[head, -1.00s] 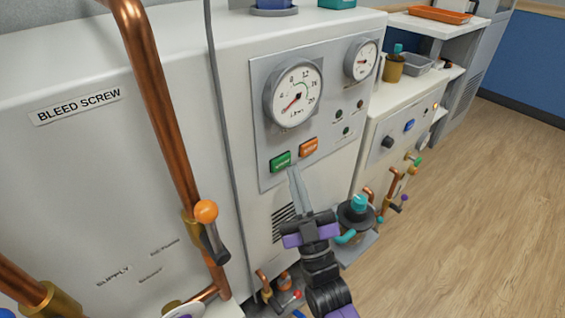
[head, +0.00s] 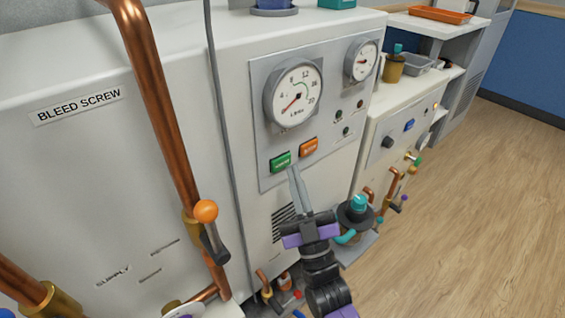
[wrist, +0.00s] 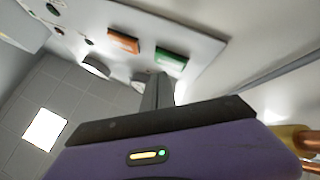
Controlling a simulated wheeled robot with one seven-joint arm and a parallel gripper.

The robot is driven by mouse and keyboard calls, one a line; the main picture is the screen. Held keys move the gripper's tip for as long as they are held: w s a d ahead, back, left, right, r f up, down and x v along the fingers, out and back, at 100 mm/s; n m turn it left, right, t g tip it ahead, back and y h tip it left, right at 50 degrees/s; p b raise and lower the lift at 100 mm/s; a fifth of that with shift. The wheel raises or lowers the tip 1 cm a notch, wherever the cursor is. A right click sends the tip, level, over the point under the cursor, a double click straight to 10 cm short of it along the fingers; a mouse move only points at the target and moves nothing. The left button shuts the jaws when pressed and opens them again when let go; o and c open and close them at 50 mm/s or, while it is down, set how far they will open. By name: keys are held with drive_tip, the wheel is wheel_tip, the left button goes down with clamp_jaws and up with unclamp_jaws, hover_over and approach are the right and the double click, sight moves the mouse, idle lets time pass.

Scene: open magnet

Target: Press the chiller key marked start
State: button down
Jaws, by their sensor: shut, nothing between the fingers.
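The chiller's grey panel (head: 262,122) carries a green key (head: 281,161) and, to its right, an orange key (head: 309,146). The lettering on both is too small to read for sure. My gripper (head: 293,172) is shut and empty, its fingertips just below the green key, slightly to its right. In the wrist view, the green key (wrist: 170,61) lies just beyond the fingers (wrist: 162,78), with the orange key (wrist: 123,41) to its left. I cannot tell whether the tips touch the panel.
Two gauges (head: 293,93) sit above the keys, with small indicators to their lower right. A copper pipe (head: 156,100) with an orange-knobbed valve (head: 206,211) stands at left. A grey cable (head: 217,90) runs down the cabinet. Open wooden floor (head: 480,210) lies at right.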

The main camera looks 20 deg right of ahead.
drive_tip(key=shift+w, duration=0.15)
drive_tip(key=shift+w+a+b, duration=0.15)
drive_tip(key=shift+w+b, duration=0.1)
drive_tip(key=shift+b, duration=0.05)
drive_tip(key=shift+w+a, duration=0.1)
drive_tip(key=shift+w, duration=0.35)
idle(0.8)
drive_tip(key=shift+s, duration=0.15)
idle(0.3)
drive_tip(key=shift+s+d, duration=0.25)
drive_tip(key=shift+s, duration=0.45)
drive_tip(key=shift+s, duration=0.1)
drive_tip(key=s, duration=0.1)
drive_tip(key=s+d, duration=0.1)
drive_tip(key=s, duration=0.1)
drive_tip(key=s+p, duration=0.1)
drive_tip(key=shift+s+d, duration=0.3)
idle(0.7)
